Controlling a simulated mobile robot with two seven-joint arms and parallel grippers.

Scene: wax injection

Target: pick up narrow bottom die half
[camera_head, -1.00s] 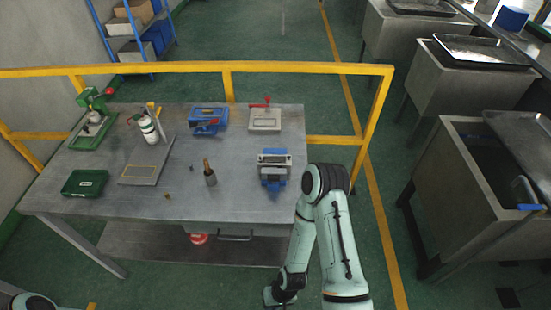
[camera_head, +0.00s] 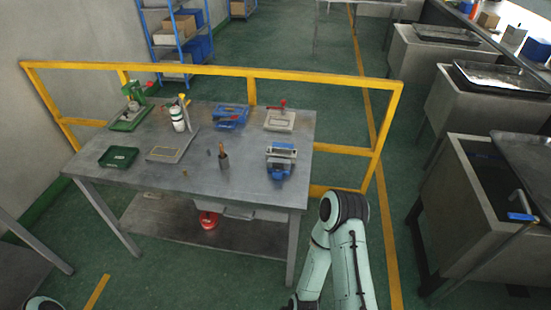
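Several die-like or fixture pieces stand on the grey metal table (camera_head: 215,190), and I cannot tell for sure which is the narrow bottom die half. A blue and grey block-shaped piece (camera_head: 280,160) stands at the table's right front. A blue piece (camera_head: 230,117) lies at the back middle. A light grey block with a red handle (camera_head: 280,120) lies at the back right. My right arm reaches down at the lower right, off the table's front right corner, and its gripper is below the frame. Only a rounded bit of my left arm shows at the bottom left; its gripper is out of view.
A green press (camera_head: 130,115), a white bottle (camera_head: 178,118), a dark green tray (camera_head: 118,157), a grey plate (camera_head: 165,153) and a brown-handled tool in a small cup (camera_head: 223,160) share the table. A yellow rail (camera_head: 200,70) runs behind it. Metal sinks (camera_head: 485,200) stand right.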

